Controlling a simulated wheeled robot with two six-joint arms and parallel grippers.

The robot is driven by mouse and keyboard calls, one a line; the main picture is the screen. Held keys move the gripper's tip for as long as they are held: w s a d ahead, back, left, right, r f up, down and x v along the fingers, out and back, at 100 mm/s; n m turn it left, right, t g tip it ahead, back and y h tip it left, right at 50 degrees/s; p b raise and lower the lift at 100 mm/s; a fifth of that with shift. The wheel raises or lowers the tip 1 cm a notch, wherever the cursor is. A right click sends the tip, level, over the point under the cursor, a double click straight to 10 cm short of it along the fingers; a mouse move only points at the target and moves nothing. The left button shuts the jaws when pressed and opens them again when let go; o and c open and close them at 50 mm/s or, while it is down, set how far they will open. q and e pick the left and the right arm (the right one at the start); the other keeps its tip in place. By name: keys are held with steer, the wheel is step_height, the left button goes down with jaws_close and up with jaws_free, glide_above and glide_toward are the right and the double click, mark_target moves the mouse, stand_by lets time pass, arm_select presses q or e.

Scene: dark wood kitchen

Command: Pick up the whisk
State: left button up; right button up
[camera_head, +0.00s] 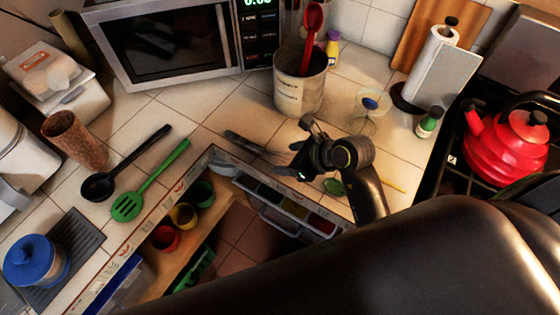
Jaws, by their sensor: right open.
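The whisk (245,143) appears to be the thin dark-handled utensil lying on the tiled counter in front of the utensil crock. Its right end runs toward my right gripper, and its wires are hard to make out. My right gripper (302,148) is open over the counter, to the right of the handle. I see nothing between its fingers, and I cannot tell its exact height above the tiles. My left gripper is not in view.
The crock (298,92) with a red spoon stands behind the gripper. A black ladle (125,164) and green slotted spatula (148,183) lie left. An open drawer (285,212) is below the counter edge. A red kettle (507,145) sits on the stove at right.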

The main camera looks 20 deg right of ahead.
mark_target(265, 152)
steer(key=b+x, duration=0.1)
steer(key=x, duration=0.1)
steer(key=shift+w+a+f, duration=0.1)
steer(key=shift+w+f, duration=0.05)
steer(key=shift+f, duration=0.1)
steer(key=shift+r, duration=0.1)
steer(key=shift+c, duration=0.9)
steer(key=c, duration=0.9)
